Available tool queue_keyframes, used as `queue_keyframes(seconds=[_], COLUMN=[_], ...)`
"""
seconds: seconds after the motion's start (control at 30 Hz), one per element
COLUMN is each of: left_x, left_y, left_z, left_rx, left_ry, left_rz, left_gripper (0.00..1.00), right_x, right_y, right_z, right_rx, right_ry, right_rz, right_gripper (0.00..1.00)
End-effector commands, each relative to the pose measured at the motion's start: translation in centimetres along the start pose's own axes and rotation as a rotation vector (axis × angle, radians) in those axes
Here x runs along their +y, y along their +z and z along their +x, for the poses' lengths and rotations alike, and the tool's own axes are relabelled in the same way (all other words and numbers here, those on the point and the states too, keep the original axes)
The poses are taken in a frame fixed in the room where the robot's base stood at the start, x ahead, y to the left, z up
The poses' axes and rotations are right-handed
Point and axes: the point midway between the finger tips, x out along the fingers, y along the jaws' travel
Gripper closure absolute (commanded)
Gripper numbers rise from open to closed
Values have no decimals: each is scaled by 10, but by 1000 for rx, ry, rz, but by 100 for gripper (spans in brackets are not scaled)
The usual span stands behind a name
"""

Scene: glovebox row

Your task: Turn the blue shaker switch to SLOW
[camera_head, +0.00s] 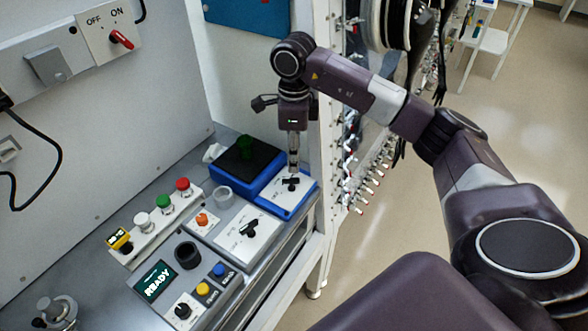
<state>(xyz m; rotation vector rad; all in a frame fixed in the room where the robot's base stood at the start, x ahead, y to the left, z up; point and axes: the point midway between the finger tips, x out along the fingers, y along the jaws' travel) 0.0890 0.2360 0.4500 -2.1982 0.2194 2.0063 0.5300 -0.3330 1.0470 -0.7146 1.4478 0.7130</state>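The blue shaker (263,180) stands at the back right of the bench, with a black top and a green item on it. Its white front panel (303,189) carries a small black switch (291,185). My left gripper is not in view.
Left of the shaker are a white panel with a black lever (250,229), a grey cup (223,197), a button strip (165,215) and a "READY" display (156,281). A white frame post with valves (324,120) stands close right of my gripper. A red-handled ON/OFF switch (121,39) is on the wall.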

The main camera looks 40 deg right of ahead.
Motion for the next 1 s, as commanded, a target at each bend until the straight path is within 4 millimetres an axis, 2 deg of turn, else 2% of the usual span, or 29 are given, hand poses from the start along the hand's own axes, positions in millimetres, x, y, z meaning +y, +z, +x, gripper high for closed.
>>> queue_keyframes(seconds=[0.1,0.33,1.0], left_x=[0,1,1], left_y=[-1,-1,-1], left_z=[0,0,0], left_rx=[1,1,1], left_ry=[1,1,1], left_rz=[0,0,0], left_gripper=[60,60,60], right_x=[-1,0,0], right_y=[0,0,0], right_z=[-26,-53,-57], right_rx=[-2,0,1], right_ry=[-3,-1,0], right_rz=[-1,0,0], right_gripper=[74,74,74])
